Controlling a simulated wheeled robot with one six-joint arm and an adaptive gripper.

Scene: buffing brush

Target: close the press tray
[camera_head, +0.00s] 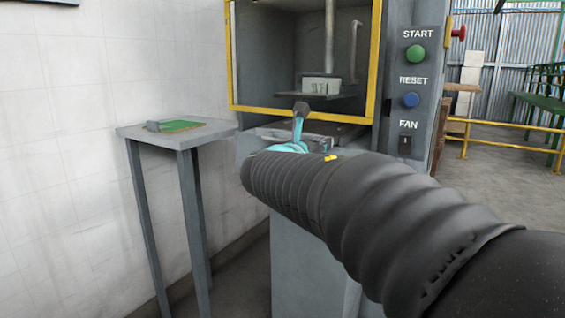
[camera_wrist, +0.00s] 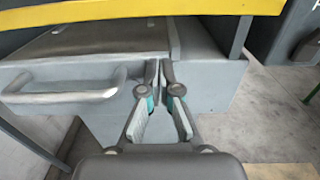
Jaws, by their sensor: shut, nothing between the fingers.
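The press tray is grey and juts out below the yellow frame of the press. In the wrist view its front face (camera_wrist: 25,77) fills the left, with a pale bar handle (camera_wrist: 65,92) across it. In the head view the tray (camera_head: 318,141) is partly hidden behind my gripper and arm. My gripper (camera_head: 301,107) is shut and empty, with teal on its fingers. In the wrist view its fingertips (camera_wrist: 160,70) are just right of the handle, by the right end of the tray front. I cannot tell whether they touch it.
The press chamber has a yellow frame (camera_head: 300,110) and a panel of buttons (camera_head: 415,85) at its right. A small grey side table (camera_head: 215,131) at left holds a green board (camera_head: 182,126). Open floor (camera_head: 500,185) lies to the right.

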